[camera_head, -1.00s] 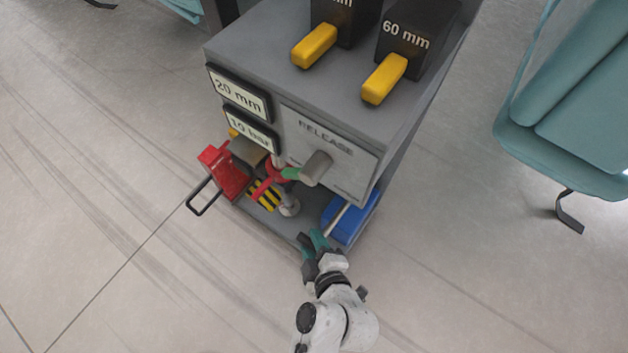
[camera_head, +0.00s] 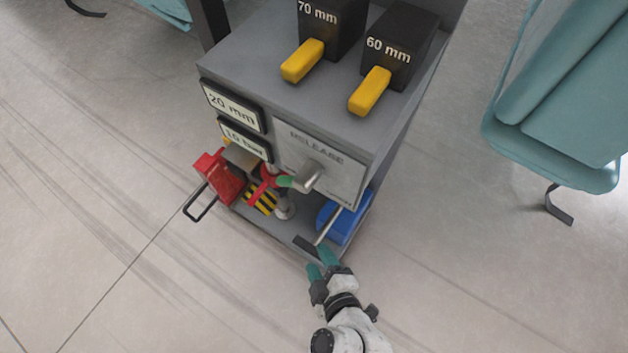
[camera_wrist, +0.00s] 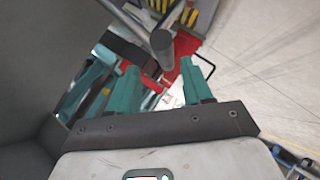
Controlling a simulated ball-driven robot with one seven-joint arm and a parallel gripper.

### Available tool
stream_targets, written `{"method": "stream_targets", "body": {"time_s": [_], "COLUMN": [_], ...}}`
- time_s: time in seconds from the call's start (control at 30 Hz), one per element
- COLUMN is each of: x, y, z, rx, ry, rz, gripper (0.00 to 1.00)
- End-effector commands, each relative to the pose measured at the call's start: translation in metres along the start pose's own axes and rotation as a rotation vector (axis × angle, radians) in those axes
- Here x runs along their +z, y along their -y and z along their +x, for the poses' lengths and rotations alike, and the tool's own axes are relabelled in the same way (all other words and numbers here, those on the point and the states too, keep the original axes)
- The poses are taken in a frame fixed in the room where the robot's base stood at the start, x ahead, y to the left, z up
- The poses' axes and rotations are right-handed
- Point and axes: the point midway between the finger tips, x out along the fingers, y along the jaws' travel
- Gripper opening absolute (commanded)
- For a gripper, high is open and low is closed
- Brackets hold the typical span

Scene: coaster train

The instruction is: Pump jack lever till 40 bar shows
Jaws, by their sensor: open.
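The jack lever is a thin silver rod (camera_head: 328,226) with a black crosswise grip (camera_head: 306,246), rising from beside the blue pump body (camera_head: 347,222) at the foot of the grey cabinet. My gripper (camera_head: 321,263) has teal fingers and is just in front of the black grip; contact cannot be told. In the wrist view my gripper (camera_wrist: 160,88) shows its fingers spread, with nothing clearly held between them. A dark bar (camera_wrist: 130,50) and a grey cylinder (camera_wrist: 163,48) lie beyond the fingertips. The pressure display (camera_head: 243,138) reads 10 bar; the display above (camera_head: 232,104) reads 20 mm.
A red jack piece (camera_head: 217,178) with a black loop is at left. Black 70 mm (camera_head: 332,30) and 60 mm (camera_head: 400,48) blocks stand on top.

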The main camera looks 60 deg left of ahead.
Motion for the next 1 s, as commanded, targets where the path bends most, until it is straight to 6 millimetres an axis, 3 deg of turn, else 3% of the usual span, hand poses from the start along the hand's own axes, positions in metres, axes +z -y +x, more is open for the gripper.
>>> {"method": "stream_targets", "body": {"time_s": [0.1,0.3,0.7,0.87,1.0], "x": [-0.001,0.001,0.002,0.01,0.039], "y": [-0.002,-0.001,0.0,-0.001,0.002], "z": [-0.025,-0.049,-0.055,-0.062,-0.089], "rx": [0.001,0.001,0.0,-0.007,-0.039], "ry": [0.003,0.003,0.003,0.028,0.13], "rz": [0.003,0.002,0.001,0.049,0.242], "gripper": [0.5,0.5,0.49,0.34,0.2]}}
